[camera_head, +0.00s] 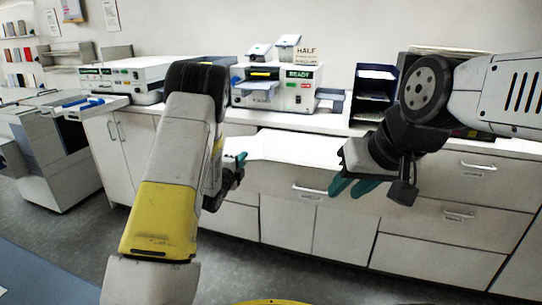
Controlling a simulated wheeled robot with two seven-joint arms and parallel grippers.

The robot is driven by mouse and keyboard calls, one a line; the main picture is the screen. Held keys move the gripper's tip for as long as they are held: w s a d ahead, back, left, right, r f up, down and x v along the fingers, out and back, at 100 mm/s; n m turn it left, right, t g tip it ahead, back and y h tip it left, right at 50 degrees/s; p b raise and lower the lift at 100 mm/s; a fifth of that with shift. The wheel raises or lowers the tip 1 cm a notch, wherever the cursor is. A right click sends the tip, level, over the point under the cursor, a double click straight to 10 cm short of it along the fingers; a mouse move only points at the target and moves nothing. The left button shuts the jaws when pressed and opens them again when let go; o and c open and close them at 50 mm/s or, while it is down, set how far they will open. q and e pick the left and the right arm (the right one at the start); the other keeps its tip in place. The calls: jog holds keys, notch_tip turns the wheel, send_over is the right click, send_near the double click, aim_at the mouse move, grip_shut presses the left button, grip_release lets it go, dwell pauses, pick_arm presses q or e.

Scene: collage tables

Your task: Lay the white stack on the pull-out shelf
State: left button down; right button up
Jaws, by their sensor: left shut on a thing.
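The white stack (268,147) is a bright white, flat sheet-like shape at the counter front, beside my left gripper (240,162). My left gripper is shut on its left end, its teal fingertips partly hidden by my own arm. The pull-out shelf (318,153) is also white and juts out below the counter, above a drawer. The border between stack and shelf is washed out, so I cannot tell if they touch. My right gripper (352,187) is open and empty, its teal fingers apart, in front of the shelf's right end.
A dark tray rack (374,92) is on the right. Cabinets with drawers (465,167) line the front; the floor (290,270) is clear.

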pick_arm(q)
jog(key=s+d, duration=1)
jog(key=s, duration=0.1)
jog(key=shift+w+d+f, duration=0.1)
jog(key=shift+w+f, duration=0.7)
jog(key=shift+w, duration=1.8)
jog(key=shift+w+d+f, duration=0.1)
jog(key=shift+w+f, duration=0.7)
jog(key=shift+w, duration=1.75)
jog(key=shift+w+f, duration=0.8)
jog(key=shift+w, duration=1.8)
jog(key=shift+f, duration=0.15)
jog(key=c, duration=1.5)
grip_release()
